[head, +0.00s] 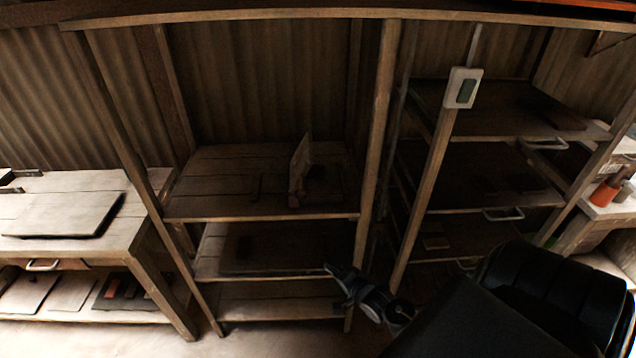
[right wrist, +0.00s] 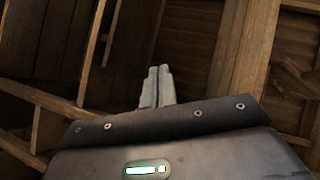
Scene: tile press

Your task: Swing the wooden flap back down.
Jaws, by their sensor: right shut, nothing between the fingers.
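The wooden flap (head: 300,165) stands nearly upright on the upper board of the middle shelf rack in the head view, seen almost edge-on. My right gripper (head: 329,268) is below and to the right of the flap, in front of the lower shelves and apart from the flap. In the right wrist view, its two fingers (right wrist: 157,86) are together with nothing between them. The flap cannot be made out in that view. My left gripper is not in view.
The rack's right post (head: 378,130) rises close to the right of the flap. The upper board (head: 215,190) is mostly bare. A bench (head: 130,200) with a flat board stands at left. A drawer rack (head: 480,190) and an orange item (head: 604,194) are at right.

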